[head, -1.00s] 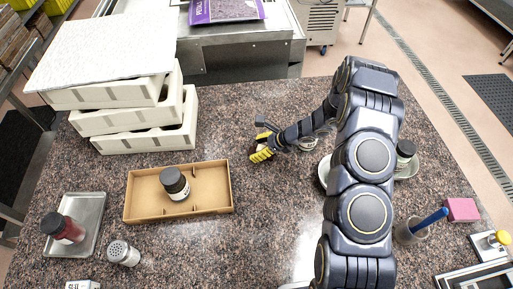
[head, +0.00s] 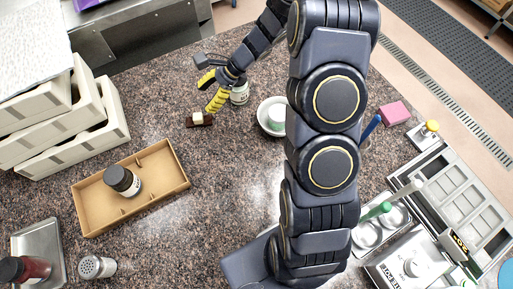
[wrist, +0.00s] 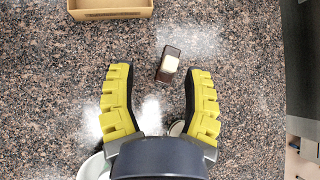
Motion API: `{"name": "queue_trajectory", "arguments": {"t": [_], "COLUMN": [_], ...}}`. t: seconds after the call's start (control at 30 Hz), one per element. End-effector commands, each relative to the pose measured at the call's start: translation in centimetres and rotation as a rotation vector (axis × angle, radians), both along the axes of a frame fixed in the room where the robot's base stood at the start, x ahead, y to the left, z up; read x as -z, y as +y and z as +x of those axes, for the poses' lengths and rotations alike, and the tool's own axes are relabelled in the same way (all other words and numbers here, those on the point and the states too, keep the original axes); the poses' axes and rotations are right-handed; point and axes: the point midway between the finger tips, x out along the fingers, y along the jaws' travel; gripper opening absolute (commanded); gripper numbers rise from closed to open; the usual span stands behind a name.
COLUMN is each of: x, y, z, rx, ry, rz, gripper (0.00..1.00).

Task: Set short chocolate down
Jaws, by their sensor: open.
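The chocolate (head: 199,119) is a small dark brown piece with a pale block on top. It lies on the speckled counter in the head view, to the right of the cardboard tray. My gripper (head: 208,92) is just behind and above it, with yellow-padded fingers. In the wrist view my gripper (wrist: 159,76) is open, its fingers wide apart. The chocolate (wrist: 171,72) lies near the fingertips, closer to the right finger, with a visible gap to the left finger. I cannot tell whether the right finger touches it.
The cardboard tray (head: 83,207) holds a dark-lidded jar (head: 123,181). A white bowl (head: 264,120) and another jar (head: 240,93) stand right of the chocolate. Stacked pale boxes (head: 60,125) are at left. The counter in front of the chocolate is clear.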

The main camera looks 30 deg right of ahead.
Motion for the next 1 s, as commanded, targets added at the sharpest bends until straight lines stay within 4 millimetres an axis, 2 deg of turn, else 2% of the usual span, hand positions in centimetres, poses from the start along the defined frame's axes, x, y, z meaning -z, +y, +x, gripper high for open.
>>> {"name": "queue_trajectory", "arguments": {"t": [0.03, 0.1, 0.17, 0.3, 0.4, 0.6, 0.7, 0.83, 1.0], "x": [-2.3, -4.9, -6.9, -10.6, -12.7, -15.4, -16.3, -16.9, -17.1], "y": [1.4, 3.2, 4.3, 6.1, 6.4, 5.0, 3.6, 2.0, 1.1], "z": [-0.9, -3.0, -5.0, -10.3, -14.2, -21.8, -24.6, -27.0, -28.0], "rx": [-0.106, -0.266, -0.402, -0.709, -0.919, -1.304, -1.450, -1.573, -1.632], "ry": [-0.049, -0.105, -0.151, -0.238, -0.292, -0.351, -0.366, -0.363, -0.360], "rz": [-0.032, -0.071, -0.109, -0.203, -0.278, -0.434, -0.512, -0.586, -0.623], "gripper": [0.49, 0.49, 0.49, 0.49, 0.49, 0.49, 0.49, 0.49, 0.49]}}
